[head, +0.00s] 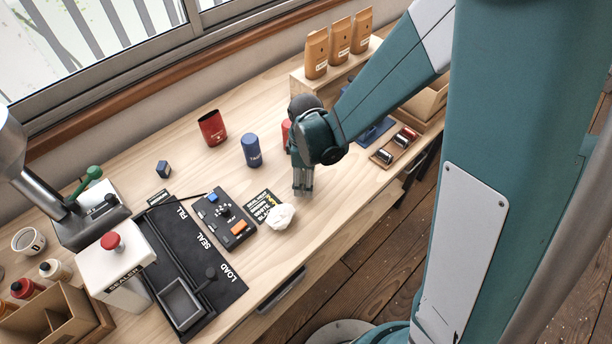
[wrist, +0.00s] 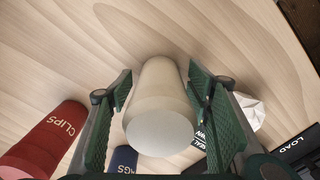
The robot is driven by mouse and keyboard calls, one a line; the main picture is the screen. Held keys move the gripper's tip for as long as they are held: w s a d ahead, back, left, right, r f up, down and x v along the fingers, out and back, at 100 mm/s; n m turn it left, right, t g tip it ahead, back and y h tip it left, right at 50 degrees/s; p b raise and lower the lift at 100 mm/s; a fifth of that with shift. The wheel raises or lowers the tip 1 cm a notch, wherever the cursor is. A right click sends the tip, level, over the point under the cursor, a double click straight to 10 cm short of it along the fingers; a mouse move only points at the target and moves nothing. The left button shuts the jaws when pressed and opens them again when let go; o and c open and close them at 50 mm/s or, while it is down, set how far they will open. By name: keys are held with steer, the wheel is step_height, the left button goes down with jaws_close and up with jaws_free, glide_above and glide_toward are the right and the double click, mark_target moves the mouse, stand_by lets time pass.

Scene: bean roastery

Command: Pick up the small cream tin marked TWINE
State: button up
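A small cream tin (wrist: 160,110) stands between the two fingers of my gripper (wrist: 158,85) in the wrist view. No marking shows on its visible side. The green finger pads are apart, one on each side of the tin, and a narrow gap seems to show beside it. In the head view my gripper (head: 303,188) points down at the worktop, and the tin is mostly or fully hidden by it.
A red tin marked CLIPS (wrist: 50,138) and a blue tin marked TAGS (wrist: 123,160) stand close by. A crumpled white lump (head: 281,216) lies near a black control box (head: 224,217). A tray with small rollers (head: 396,148) lies right of my gripper.

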steer(key=c, duration=0.9)
steer(key=shift+r, duration=0.2)
steer(key=shift+r+p, duration=0.5)
steer(key=shift+r, duration=4.3)
